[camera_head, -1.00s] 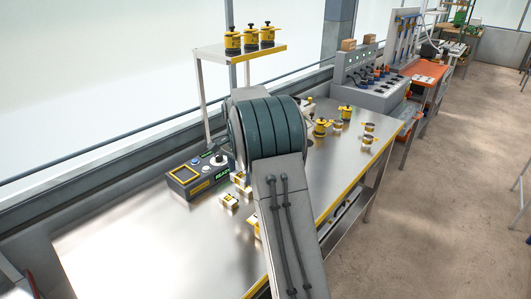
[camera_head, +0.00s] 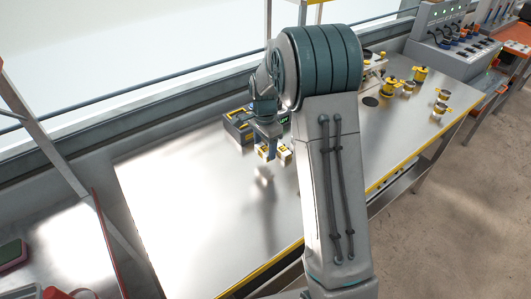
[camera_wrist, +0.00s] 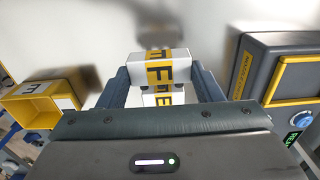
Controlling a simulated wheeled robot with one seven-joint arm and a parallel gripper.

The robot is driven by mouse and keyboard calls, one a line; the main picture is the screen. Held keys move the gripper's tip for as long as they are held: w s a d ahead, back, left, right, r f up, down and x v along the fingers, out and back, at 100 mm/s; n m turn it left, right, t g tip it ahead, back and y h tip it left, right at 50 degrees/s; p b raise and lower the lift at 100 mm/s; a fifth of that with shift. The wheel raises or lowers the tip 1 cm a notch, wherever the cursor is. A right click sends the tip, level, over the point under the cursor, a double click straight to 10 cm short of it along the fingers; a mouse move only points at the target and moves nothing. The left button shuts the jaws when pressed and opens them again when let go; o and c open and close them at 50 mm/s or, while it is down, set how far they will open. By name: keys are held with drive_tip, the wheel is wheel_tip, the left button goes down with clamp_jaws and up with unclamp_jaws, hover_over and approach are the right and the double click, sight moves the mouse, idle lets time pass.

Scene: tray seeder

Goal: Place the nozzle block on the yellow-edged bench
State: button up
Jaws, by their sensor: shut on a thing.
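My gripper (camera_wrist: 162,82) is shut on the nozzle block (camera_wrist: 158,62), a white block with a yellow band and black lettering. The block appears to be held a little above the bench top, with a dark shadow on the steel. The exact gap is hard to tell.
Yellow-capped pots (camera_head: 419,75) and small cups (camera_head: 438,108) stand farther right. The bench's left part is clear. My arm hides its middle.

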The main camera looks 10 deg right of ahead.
sight(265, 148)
drive_tip(key=shift+f, duration=2)
drive_tip(key=shift+f, duration=0.15)
drive_tip(key=o, duration=1)
drive_tip(key=shift+o, duration=0.2)
